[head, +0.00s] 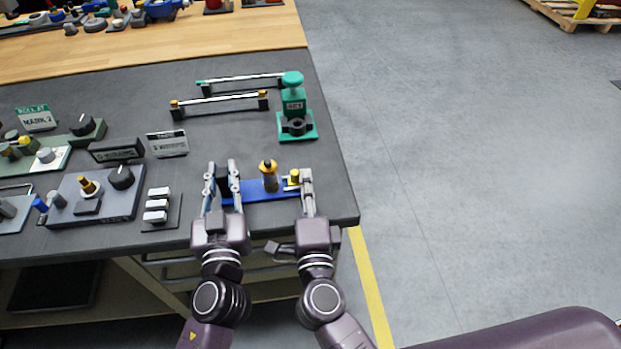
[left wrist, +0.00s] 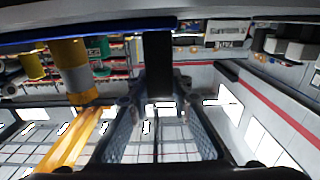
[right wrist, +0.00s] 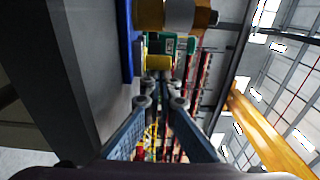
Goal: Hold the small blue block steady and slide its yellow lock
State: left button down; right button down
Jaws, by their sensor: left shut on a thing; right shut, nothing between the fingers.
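The blue block (head: 262,194) is a flat blue base on the bench near the front right corner. It carries a black post (left wrist: 158,68), an upright orange and silver handle (head: 269,176) and a small yellow lock (head: 293,177) at its right end. My left gripper (head: 222,170) is shut on the black post at the left end. My right gripper (head: 307,174) is shut and empty just right of the yellow lock. In the right wrist view its fingertips (right wrist: 161,92) point at the yellow lock (right wrist: 158,62); I cannot tell whether they touch.
A green stand (head: 296,115) and silver bars (head: 220,98) on end supports stand behind the block. A grey panel with knobs (head: 95,197) and a white-block rack (head: 157,206) lie to the left. The bench's right edge is close to my right gripper.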

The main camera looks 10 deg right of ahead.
pick_arm(q)
jog(key=shift+f, duration=0.35)
jog(key=shift+s, duration=0.1)
pick_arm(e)
jog(key=shift+a, duration=1.2)
pick_arm(q)
jog(key=shift+d, duration=0.1)
